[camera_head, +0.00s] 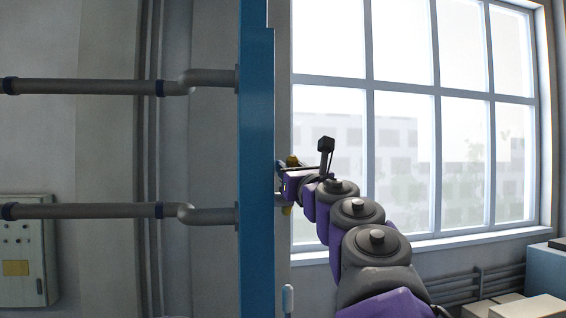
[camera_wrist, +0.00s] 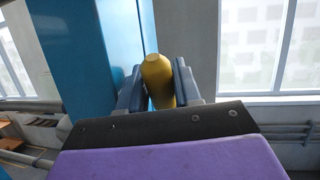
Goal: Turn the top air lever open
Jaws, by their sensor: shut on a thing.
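The top air lever is a yellow handle (camera_wrist: 158,80) in the wrist view, between the two fingers of my gripper (camera_wrist: 158,92). The fingers are shut on it, one on each side. In the head view a small yellow part of the lever (camera_head: 292,161) shows at my gripper (camera_head: 284,175), beside the right edge of the blue machine panel (camera_head: 257,150). The lever's pivot and most of its body are hidden behind my gripper and the panel edge.
Two grey pipes (camera_head: 85,87) run into the left side of the blue panel. A large window (camera_head: 410,120) fills the wall at the right. A grey control box (camera_head: 25,250) hangs at lower left. Pale boxes (camera_head: 515,306) sit at lower right.

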